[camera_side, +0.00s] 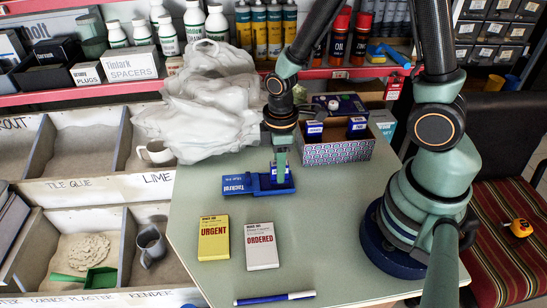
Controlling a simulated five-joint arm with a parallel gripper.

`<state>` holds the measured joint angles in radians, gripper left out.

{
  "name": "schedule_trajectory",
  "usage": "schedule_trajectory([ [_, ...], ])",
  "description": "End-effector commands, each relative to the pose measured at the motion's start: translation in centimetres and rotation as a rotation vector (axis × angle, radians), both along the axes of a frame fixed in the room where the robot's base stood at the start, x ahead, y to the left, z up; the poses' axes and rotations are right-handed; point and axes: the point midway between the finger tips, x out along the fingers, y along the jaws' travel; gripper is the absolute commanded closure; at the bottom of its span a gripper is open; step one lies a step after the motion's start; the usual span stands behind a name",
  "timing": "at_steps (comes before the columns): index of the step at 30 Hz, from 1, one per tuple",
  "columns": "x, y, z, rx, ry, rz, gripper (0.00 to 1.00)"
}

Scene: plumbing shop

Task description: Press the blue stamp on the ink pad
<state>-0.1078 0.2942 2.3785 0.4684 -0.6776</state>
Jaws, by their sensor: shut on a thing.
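The blue ink pad (238,186) lies on the green-grey table, with its labelled part to the left. My gripper (281,163) points straight down over the pad's right part. It is shut on the blue stamp (279,175), which is upright and small in the picture. The stamp's lower end is at the pad's right part; I cannot tell for sure whether it touches the inked surface. The fingers and the stamp partly hide that part of the pad.
A patterned box (338,153) with blue-labelled things stands behind, to the right. A yellow URGENT box (214,238) and a white ORDERED box (262,246) lie in front. A blue marker (274,298) lies at the front. White plastic bags (205,105) are behind left.

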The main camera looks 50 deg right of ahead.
Motion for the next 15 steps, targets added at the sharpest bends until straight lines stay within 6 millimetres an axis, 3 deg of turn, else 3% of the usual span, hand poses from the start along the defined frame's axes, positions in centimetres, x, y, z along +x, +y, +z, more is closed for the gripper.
schedule_trajectory([
  [7, 0.0, 0.0, 0.2, 0.0, 0.0, 0.0, 1.0],
  [15, 0.1, 0.0, 2.2, 0.0, -0.001, 0.0, 1.0],
])
